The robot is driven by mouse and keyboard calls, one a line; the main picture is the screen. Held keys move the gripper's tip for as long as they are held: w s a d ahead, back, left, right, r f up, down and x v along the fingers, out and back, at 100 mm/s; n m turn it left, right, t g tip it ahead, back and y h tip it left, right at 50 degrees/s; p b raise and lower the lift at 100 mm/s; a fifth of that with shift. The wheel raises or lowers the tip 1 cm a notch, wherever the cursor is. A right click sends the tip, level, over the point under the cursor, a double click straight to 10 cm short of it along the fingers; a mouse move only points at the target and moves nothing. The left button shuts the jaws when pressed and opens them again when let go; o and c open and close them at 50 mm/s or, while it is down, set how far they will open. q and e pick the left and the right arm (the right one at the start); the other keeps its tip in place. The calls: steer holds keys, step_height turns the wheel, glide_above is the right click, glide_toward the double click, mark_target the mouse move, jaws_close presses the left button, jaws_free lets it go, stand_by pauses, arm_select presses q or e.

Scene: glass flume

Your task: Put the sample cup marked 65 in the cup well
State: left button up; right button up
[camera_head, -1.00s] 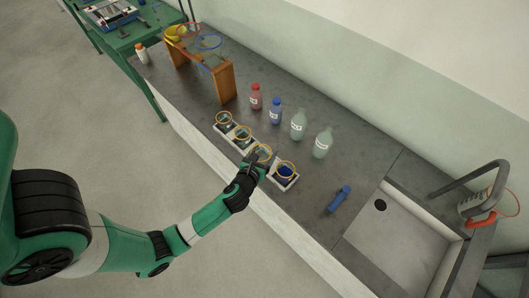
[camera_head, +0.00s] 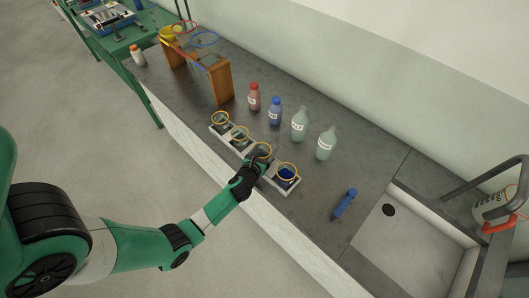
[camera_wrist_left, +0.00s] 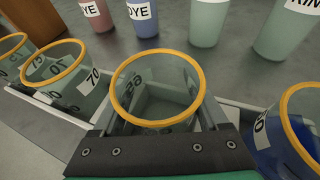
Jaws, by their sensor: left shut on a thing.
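My left gripper (camera_head: 257,160) is shut on a clear sample cup with a yellow rim (camera_head: 262,150), the third of the row from the left. In the left wrist view the gripper (camera_wrist_left: 157,125) has its fingers on both sides of this cup (camera_wrist_left: 157,88). A black-on-white label shows through its wall, but I cannot read the number surely. It stands in line with the other cups; whether it touches the tray is hidden. A cup marked 70 (camera_wrist_left: 72,82) is to its left. A cup with dark blue contents (camera_head: 287,174) is to its right. I cannot identify the cup well. My right gripper is out of view.
A white tray (camera_head: 211,127) runs along the bench's front edge under the cups. Red (camera_head: 254,98), blue (camera_head: 275,112) and two pale bottles (camera_head: 299,125) (camera_head: 326,143) stand behind. A blue tube-like object (camera_head: 345,203) lies before the sink (camera_head: 408,245). A wooden stand (camera_head: 222,84) is at the back left.

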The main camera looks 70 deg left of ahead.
arm_select(q)
steer(key=shift+f, duration=0.25)
steer(key=o, duration=1.4)
steer(key=shift+d+f, duration=0.1)
steer(key=shift+d, duration=0.05)
steer(key=shift+s+f, duration=0.1)
steer(key=shift+s+r, duration=0.15)
steer(key=shift+r, duration=0.3)
steer(key=p+v, duration=0.3)
steer(key=v, duration=0.8)
steer(key=shift+s+d+r+p, duration=0.15)
steer(key=shift+d+r+p, duration=0.05)
steer(key=shift+r+p, duration=0.1)
